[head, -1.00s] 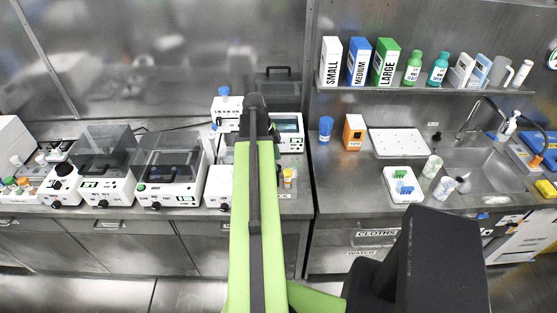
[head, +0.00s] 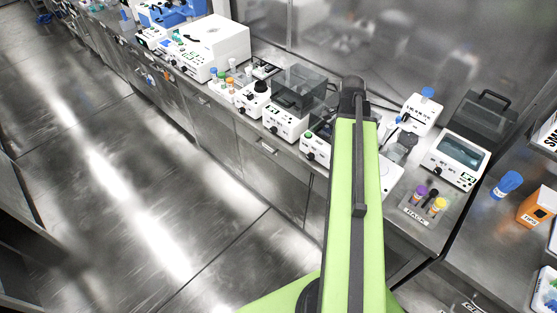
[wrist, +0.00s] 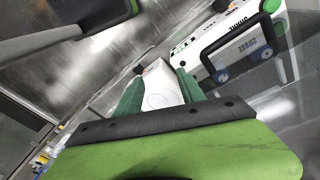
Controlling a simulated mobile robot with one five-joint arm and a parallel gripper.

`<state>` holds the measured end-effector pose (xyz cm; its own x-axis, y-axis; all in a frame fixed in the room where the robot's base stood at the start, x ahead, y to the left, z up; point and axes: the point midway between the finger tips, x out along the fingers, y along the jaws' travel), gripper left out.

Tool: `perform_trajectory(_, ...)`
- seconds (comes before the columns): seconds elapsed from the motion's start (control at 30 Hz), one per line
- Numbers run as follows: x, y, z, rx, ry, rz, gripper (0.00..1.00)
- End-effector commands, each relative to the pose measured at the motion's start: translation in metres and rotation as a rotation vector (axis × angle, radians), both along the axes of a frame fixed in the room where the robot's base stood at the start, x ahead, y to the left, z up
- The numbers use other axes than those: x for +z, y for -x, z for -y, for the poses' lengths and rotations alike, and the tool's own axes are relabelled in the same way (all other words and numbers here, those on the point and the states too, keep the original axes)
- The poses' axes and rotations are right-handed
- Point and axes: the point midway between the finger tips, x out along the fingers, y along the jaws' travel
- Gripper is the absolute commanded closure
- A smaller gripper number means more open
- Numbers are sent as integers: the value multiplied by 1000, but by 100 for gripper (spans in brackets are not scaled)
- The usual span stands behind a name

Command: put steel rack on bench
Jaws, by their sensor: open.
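A small grey steel rack (head: 414,214) marked RACK sits at the front of the bench, right of my arm in the head view. In the head view the gripper is not visible, hidden at the far end of my green arm. The steel rack is not recognisable in the wrist view.
White lab machines (head: 286,110) stand along the bench left of my arm. A machine with a dark window (head: 459,155) stands behind the rack. A blue-capped bottle (head: 507,185) and an orange box (head: 537,208) are at the right. The floor at the left is clear.

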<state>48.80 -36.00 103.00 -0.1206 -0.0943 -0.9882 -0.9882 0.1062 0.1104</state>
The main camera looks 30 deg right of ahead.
Motion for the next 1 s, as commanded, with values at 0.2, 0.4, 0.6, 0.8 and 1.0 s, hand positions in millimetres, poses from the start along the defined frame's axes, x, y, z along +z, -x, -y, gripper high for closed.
perform_trajectory(0.2,-2,-81,-216,978,-112,7,53)
perform_trajectory(0.4,-3,-88,-340,1549,-165,9,53)
perform_trajectory(0.6,-3,-87,-363,1679,-174,11,53)
perform_trajectory(0.8,-6,-88,-362,1674,-174,10,53)
perform_trajectory(1.0,-51,-88,-361,1672,-175,10,53)
